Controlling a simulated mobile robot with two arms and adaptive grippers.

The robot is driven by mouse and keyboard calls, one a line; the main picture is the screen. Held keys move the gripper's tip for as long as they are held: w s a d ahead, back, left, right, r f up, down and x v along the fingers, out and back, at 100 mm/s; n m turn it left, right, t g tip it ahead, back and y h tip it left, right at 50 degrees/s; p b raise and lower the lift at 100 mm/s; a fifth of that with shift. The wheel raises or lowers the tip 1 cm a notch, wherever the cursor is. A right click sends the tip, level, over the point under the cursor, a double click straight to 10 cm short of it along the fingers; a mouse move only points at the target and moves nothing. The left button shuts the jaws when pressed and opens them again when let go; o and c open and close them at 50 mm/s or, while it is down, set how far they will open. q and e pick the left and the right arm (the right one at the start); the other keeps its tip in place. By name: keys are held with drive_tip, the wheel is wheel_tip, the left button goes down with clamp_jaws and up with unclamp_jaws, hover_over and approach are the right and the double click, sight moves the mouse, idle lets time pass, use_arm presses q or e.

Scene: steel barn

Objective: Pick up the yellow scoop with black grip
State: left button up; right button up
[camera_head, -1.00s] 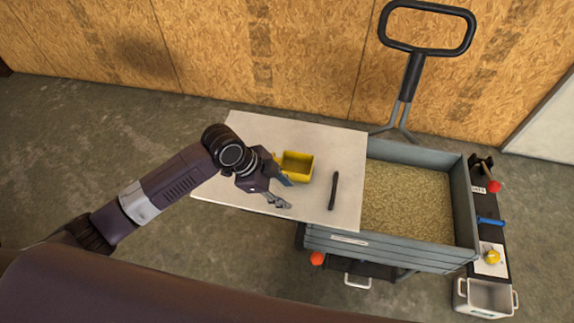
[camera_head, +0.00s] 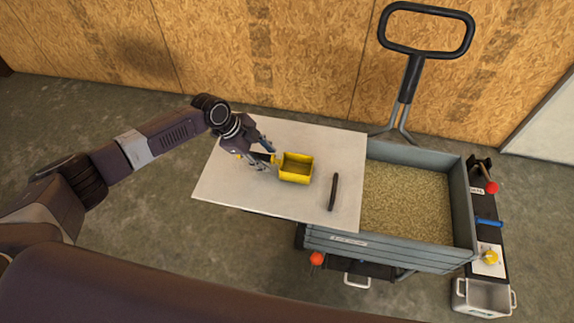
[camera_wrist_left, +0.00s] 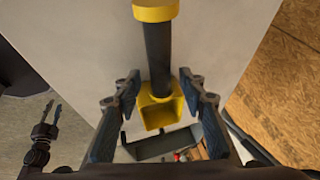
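The yellow scoop (camera_head: 297,169) lies on the pale board, its bowl towards the middle and its black grip pointing left. My left gripper (camera_head: 263,155) is over the grip. In the left wrist view the open fingers of the left gripper (camera_wrist_left: 160,82) stand on either side of the black grip (camera_wrist_left: 158,55), with gaps showing. The yellow bowl (camera_wrist_left: 160,112) and a yellow end piece (camera_wrist_left: 155,11) also show there. My right gripper (camera_wrist_left: 52,112) appears small at the left of the wrist view, with its two prongs apart. It is outside the head view.
The board (camera_head: 235,190) carries a dark bar (camera_head: 333,192) right of the scoop. A grey cart (camera_head: 400,255) filled with grain-like material adjoins it, with a tall black handle (camera_head: 412,75) behind. A dark shelf with small items and a white bin (camera_head: 484,297) stand at right.

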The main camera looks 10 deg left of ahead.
sight(268, 156)
use_arm(q)
drive_tip(key=shift+w+d+f, duration=0.2)
drive_tip(key=shift+d+f, duration=0.1)
drive_tip(key=shift+f, duration=0.25)
clamp_jaws()
drive_tip(key=shift+r, duration=0.1)
wheel_tip(268, 156, up, 20)
drive_tip(key=b, duration=0.1)
idle(0.3)
drive_tip(key=c, duration=0.6)
unclamp_jaws()
clamp_jaws()
